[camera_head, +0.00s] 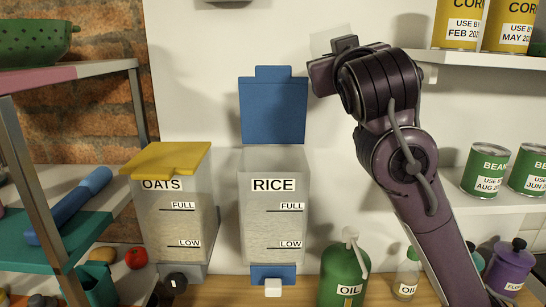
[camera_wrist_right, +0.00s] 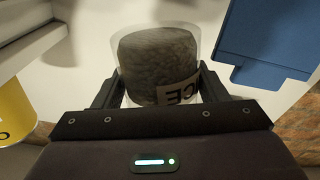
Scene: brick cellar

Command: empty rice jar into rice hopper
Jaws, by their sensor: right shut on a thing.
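The rice hopper (camera_head: 272,185) is a clear bin labelled RICE on the back wall, with pale grain inside. Its blue lid (camera_head: 272,108) stands open and upright above it, and also shows in the right wrist view (camera_wrist_right: 275,45). My right gripper (camera_head: 333,58) is up to the right of the open lid, above the hopper's height. It is shut on the clear rice jar (camera_wrist_right: 157,62), which holds grey-looking grain and a label ending in CE. In the head view only a faint piece of the jar (camera_head: 328,38) shows behind the gripper. My left gripper is not in view.
The oats hopper (camera_head: 175,215) with a yellow lid stands left of the rice hopper. A green oil bottle (camera_head: 343,275) and a small oil bottle (camera_head: 406,275) stand below. Cans (camera_head: 486,170) sit on right shelves. A shelf rack (camera_head: 60,75) is at left.

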